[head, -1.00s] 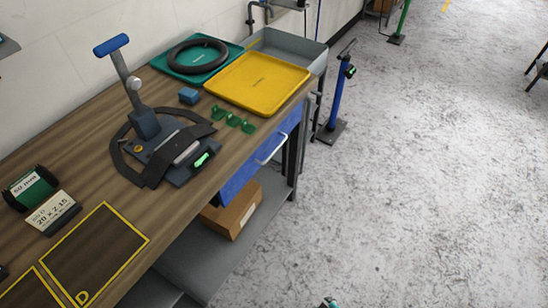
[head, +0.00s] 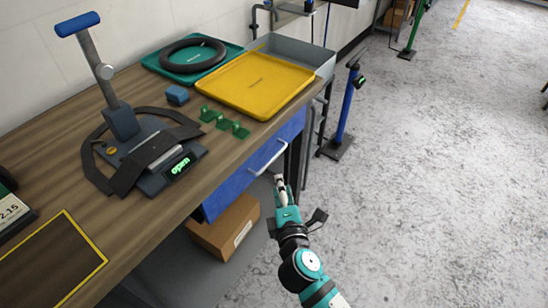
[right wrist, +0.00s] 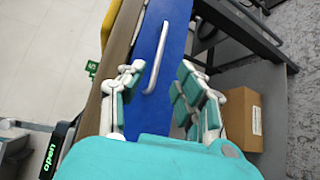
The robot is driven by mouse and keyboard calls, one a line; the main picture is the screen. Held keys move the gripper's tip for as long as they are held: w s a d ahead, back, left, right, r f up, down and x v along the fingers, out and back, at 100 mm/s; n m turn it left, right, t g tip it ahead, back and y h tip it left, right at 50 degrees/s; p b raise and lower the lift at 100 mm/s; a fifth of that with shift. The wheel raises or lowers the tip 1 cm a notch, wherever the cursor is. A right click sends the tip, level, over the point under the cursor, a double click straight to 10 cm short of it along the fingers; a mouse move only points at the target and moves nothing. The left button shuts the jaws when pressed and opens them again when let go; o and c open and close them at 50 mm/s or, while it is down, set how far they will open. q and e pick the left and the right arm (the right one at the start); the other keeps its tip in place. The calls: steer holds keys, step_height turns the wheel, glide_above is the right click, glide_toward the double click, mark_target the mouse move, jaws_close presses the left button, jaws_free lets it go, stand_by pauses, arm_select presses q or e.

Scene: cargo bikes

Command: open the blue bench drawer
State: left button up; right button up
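The blue bench drawer (head: 236,187) sits under the right end of the wooden bench top, and its front looks flush with the bench, so it appears shut. Its pale bar handle (head: 268,158) runs along the front. My right gripper (head: 280,182) is just in front of the drawer, near the handle. In the right wrist view the blue drawer front (right wrist: 176,28) and handle (right wrist: 157,62) lie ahead between the spread fingers (right wrist: 160,75). The fingers are open, and I see no contact with the handle. My left gripper is not in view.
A yellow tray (head: 255,85), green clips (head: 224,123) and a clamp device reading "open" (head: 150,155) are on the bench. A cardboard box (head: 225,228) sits on the shelf below. A blue stand (head: 345,110) is beyond the bench.

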mark_target(274, 159)
steer(key=w, duration=0.4)
steer(key=w+a+f, duration=0.1)
steer(key=w, duration=0.7)
steer(key=shift+a+f+b, duration=0.35)
steer(key=shift+a+f, duration=0.05)
jaws_close()
